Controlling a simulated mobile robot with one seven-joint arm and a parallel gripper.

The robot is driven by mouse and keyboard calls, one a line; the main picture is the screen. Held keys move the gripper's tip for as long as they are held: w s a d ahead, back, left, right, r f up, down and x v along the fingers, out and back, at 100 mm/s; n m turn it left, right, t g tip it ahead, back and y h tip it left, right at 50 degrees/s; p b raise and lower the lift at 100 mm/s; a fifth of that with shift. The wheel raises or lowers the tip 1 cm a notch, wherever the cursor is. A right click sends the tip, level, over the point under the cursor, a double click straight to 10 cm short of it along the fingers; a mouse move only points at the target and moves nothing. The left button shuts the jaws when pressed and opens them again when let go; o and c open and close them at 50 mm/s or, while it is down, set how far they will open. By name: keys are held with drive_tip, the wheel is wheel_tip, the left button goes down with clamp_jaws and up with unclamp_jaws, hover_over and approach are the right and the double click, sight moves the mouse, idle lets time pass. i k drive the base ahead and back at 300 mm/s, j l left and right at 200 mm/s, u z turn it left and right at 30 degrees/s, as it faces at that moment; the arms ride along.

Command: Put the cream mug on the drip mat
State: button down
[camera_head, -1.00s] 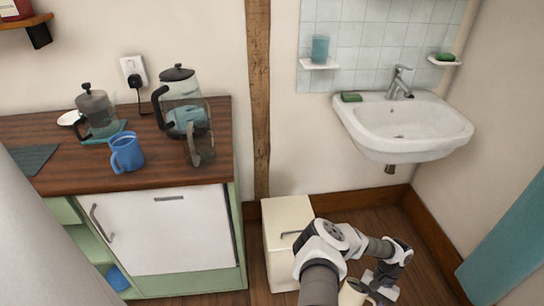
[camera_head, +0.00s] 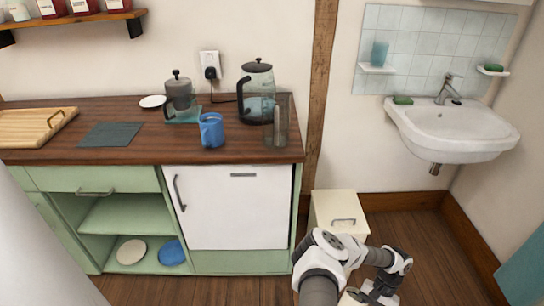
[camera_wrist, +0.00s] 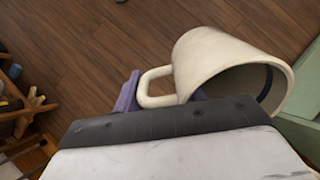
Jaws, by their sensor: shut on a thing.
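The cream mug (camera_wrist: 222,62) is in my gripper (camera_wrist: 160,98), tilted on its side with its opening towards the lower right in the wrist view. The purple fingers are at its handle and rim side; the exact contact is partly hidden. In the head view the mug (camera_head: 352,297) shows only in part at the bottom edge, beside my gripper (camera_head: 378,292), low over the floor and away from the counter. The drip mat appears to be the flat dark grey-green mat (camera_head: 110,135) on the wooden counter at left. It is bare.
On the counter (camera_head: 240,153) stand a blue mug (camera_head: 211,130), a French press (camera_head: 179,97) on a teal base, a kettle (camera_head: 257,92) and a clear glass vessel (camera_head: 277,125). A wooden board (camera_head: 30,127) lies left of the mat. A cream cabinet (camera_head: 338,209) stands near my arm.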

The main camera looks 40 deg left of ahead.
sight(107, 135)
drive_tip(key=u, duration=2.3)
drive_tip(key=i+l+u, duration=0.4)
drive_tip(key=i, duration=0.05)
